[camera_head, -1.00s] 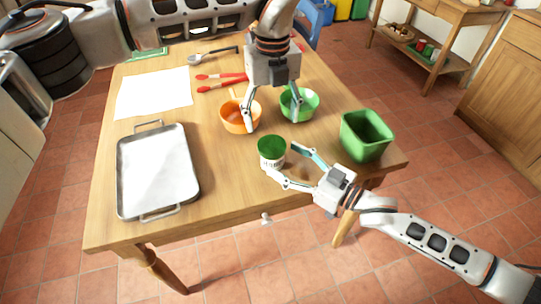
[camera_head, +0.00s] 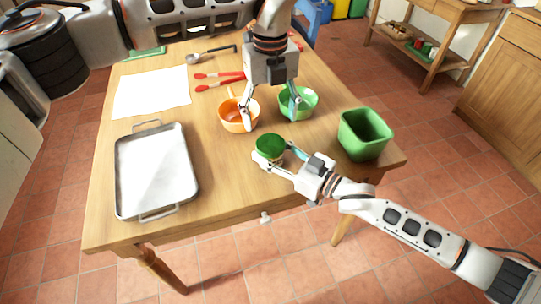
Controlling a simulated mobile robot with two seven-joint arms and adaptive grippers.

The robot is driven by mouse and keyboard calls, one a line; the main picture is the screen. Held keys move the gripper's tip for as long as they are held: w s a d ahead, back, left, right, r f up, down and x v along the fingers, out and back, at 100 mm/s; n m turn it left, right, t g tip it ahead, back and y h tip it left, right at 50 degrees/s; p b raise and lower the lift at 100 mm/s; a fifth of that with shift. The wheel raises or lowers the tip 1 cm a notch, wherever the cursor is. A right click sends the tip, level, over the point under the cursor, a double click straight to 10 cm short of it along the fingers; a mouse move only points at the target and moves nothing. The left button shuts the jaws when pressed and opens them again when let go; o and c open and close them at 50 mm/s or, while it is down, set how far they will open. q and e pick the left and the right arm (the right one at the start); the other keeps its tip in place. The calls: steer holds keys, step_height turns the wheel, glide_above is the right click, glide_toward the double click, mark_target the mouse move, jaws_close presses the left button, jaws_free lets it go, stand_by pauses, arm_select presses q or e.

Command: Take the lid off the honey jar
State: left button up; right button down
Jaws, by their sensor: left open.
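The honey jar is a small white pot with a green lid (camera_head: 270,147), standing near the front edge of the wooden table. My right gripper (camera_head: 272,157) reaches it from the right, with its fingers on either side of the jar, just below the lid. The fingers hide most of the pot's body, and I cannot tell whether they press on it. My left gripper (camera_head: 270,112) points down, open and empty, behind the jar, its fingers in front of the orange bowl and the green bowl. The lid is on the jar.
An orange bowl (camera_head: 232,117) and a green bowl (camera_head: 308,103) stand behind the jar. A green square container (camera_head: 364,135) is at the right. A metal tray (camera_head: 155,170) and white paper (camera_head: 150,92) lie left. Red-handled utensils (camera_head: 215,85) lie farther back.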

mark_target(271, 143)
arm_select(q)
steer(key=m, duration=1.4)
steer(key=shift+m, duration=0.3)
steer(key=m, duration=1.5)
steer(key=shift+m, duration=0.4)
steer(key=m, duration=0.9)
steer(key=shift+m, duration=0.3)
steer(key=shift+f+m, duration=0.25)
steer(key=shift+m, duration=0.05)
steer(key=shift+f, duration=3.75)
